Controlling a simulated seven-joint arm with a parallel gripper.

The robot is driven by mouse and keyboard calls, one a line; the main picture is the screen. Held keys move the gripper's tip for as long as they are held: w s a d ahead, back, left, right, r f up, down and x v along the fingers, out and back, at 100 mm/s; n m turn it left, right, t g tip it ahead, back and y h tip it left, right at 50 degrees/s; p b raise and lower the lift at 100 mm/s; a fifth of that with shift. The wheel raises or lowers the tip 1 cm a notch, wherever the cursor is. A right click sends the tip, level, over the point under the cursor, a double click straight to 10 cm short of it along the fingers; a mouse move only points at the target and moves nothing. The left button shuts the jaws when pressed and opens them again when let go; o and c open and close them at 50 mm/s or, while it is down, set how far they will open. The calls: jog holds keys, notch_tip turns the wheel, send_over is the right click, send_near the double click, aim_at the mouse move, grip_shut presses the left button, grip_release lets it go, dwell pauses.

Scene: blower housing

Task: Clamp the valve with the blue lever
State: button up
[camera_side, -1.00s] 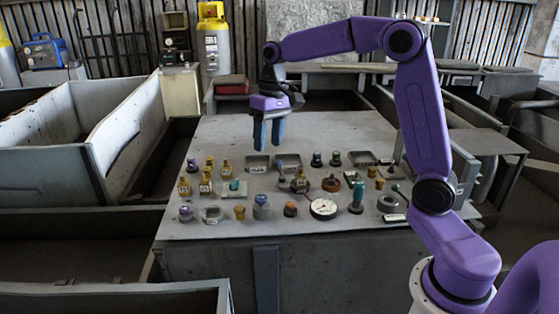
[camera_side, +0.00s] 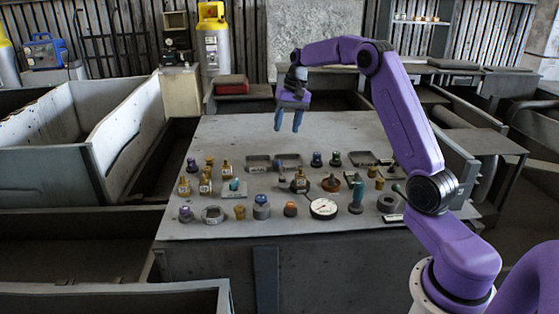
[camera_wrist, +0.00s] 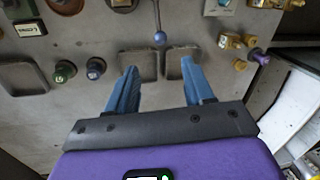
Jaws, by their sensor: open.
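My gripper (camera_side: 287,127) is open and empty, high over the back of the grey table, with its fingers pointing down. In the wrist view its two blue fingers (camera_wrist: 158,70) are spread apart with nothing between them.
Shallow trays (camera_side: 258,161) stand along the back row. Dark-based knobs (camera_side: 316,159), brass fittings (camera_side: 185,186), a white-faced gauge (camera_side: 323,208) and a teal-handled part (camera_side: 357,197) crowd the table.

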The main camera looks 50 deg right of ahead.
aim_at(279, 161)
jog(key=f, duration=0.4)
jog(key=w+a+f, duration=0.1)
jog(key=f, duration=0.3)
jog(key=a+f, duration=0.1)
jog(key=f, duration=0.3)
jog(key=shift+w+f, duration=0.15)
jog(key=shift+f, duration=0.1)
grip_shut()
